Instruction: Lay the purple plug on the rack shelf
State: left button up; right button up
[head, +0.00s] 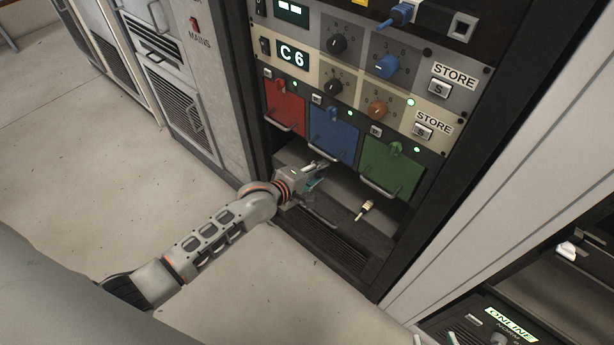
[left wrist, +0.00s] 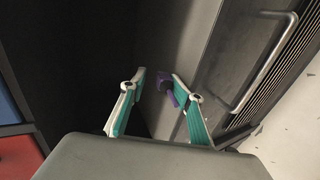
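The purple plug (left wrist: 168,84) shows in the left wrist view, low against the dark grey surface of the rack shelf. It lies close to the right-hand fingertip, partly in the gap between the fingers. My left gripper (left wrist: 157,82) has its teal and white fingers apart, and I see no grip on the plug. In the head view my left gripper (head: 322,172) reaches into the bay above the rack shelf (head: 345,221), below the coloured modules. The plug cannot be made out there. My right gripper is not in view.
A cream plug (head: 365,209) lies on the shelf to the right. Red (head: 286,104), blue (head: 333,132) and green (head: 391,168) modules with handles hang just above the bay. A metal handle (head: 320,216) runs along the shelf's front. An ONLINE console (head: 511,325) stands lower right.

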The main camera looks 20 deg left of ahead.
pick_arm(q)
jog(key=v, duration=1.1)
jog(key=shift+r, duration=0.2)
jog(key=shift+s, duration=0.1)
